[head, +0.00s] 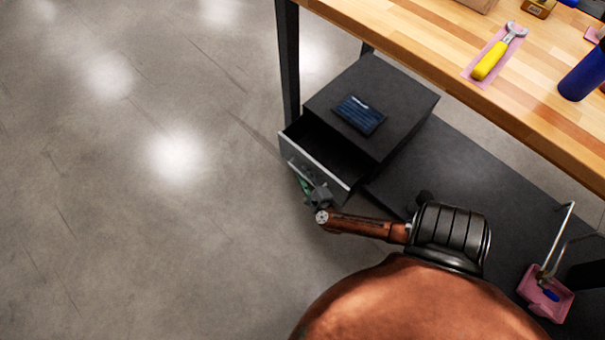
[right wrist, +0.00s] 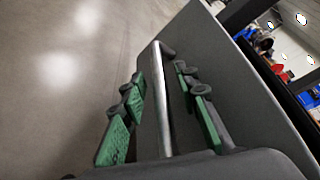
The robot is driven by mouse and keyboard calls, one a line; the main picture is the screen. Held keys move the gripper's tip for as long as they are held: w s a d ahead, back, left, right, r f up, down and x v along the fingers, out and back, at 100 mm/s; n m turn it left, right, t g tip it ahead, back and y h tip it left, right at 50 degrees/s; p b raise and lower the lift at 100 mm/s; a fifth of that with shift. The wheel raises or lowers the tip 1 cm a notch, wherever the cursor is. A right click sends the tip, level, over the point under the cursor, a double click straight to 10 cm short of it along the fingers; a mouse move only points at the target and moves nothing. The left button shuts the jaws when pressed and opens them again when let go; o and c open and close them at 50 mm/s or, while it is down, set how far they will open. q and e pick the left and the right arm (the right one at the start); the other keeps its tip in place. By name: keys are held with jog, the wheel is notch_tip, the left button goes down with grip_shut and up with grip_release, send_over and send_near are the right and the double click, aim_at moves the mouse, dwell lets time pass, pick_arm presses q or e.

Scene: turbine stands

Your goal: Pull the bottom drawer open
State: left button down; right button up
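A dark grey drawer cabinet (head: 405,95) stands under the workbench. One drawer (head: 318,168) is out part of the way, and its dark inside shows no contents. I cannot tell from this angle whether it is the bottom one. My right gripper (head: 308,188) is at the drawer's front, partly hidden by its own wrist. In the right wrist view, a metal bar handle (right wrist: 160,105) runs between the green-padded fingers of the right gripper (right wrist: 158,77). The fingers stand apart on either side of the bar, with gaps visible. My left gripper is not in view.
A dark blue patterned box (head: 360,115) lies on the cabinet top. The wooden workbench (head: 430,60) overhangs behind, with a black leg (head: 288,65) beside the cabinet. A pink item (head: 545,298) sits at the lower right. The floor (head: 130,220) left of the drawer is clear.

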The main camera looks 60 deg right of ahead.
jog(key=shift+c, duration=0.3)
grip_shut()
dwell(0.3)
